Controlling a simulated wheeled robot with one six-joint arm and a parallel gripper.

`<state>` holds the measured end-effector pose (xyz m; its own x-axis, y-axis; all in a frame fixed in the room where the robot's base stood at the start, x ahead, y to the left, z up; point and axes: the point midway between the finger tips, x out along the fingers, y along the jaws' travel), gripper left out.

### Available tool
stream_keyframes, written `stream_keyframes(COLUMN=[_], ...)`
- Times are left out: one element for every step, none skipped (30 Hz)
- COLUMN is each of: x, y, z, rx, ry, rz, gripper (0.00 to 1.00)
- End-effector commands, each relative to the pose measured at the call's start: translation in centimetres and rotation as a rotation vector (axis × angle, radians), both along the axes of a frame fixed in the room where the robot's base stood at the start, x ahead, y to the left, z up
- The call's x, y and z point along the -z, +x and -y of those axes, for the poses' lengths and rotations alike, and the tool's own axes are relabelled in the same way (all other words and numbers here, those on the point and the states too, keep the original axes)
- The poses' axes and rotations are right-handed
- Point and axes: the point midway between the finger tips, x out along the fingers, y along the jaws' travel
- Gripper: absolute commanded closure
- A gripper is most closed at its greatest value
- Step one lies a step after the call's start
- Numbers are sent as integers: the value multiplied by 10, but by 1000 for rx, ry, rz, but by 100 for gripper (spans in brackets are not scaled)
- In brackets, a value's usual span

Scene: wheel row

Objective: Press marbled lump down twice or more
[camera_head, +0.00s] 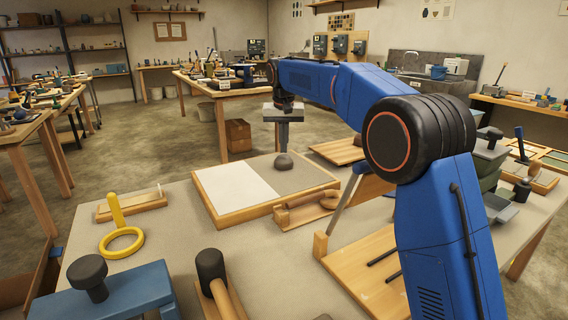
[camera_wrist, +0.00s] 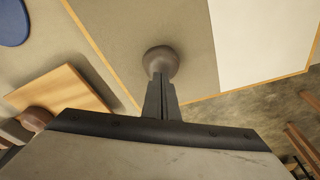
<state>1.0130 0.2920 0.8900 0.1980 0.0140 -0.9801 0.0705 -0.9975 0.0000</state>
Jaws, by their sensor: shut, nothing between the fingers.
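The marbled lump (camera_head: 284,163) is a small brown-grey rounded piece on the grey half of a wood-framed board (camera_head: 213,211). It also shows in the wrist view (camera_wrist: 161,58), just past the fingertips. My gripper (camera_head: 282,148) is shut and empty, pointing down directly above the lump. In the wrist view the closed fingers (camera_wrist: 160,82) overlap the lump's near edge. I cannot tell whether the fingertips touch it or stop just above it. The lump looks rounded, not flat.
The board's left half is a white sheet (camera_head: 235,190). A wooden tool (camera_head: 305,209) lies at its right front edge. A yellow ring with a post (camera_head: 121,238) and a small wooden rack (camera_head: 131,206) are to the left.

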Motion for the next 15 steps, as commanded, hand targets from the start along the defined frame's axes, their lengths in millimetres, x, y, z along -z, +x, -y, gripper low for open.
stream_keyframes(x=[0,0,0,0,0,0,0,1,1,2,2,3,4,5,6], y=[0,0,0,0,0,0,0,0,0,0,0,0,0,0,0], z=[0,0,0,0,0,0,0,0,0,0,0,0,0,0,0], rx=[0,0,0,0,0,0,0,0,0,0,0,0,0,0,0], ry=[0,0,0,0,0,0,0,0,0,0,0,0,0,0,0], rz=[0,0,0,0,0,0,0,0,0,0,0,0,0,0,0], gripper=[100,100,100,100,100,100,100,100,100,100,100,100,100,100,100])
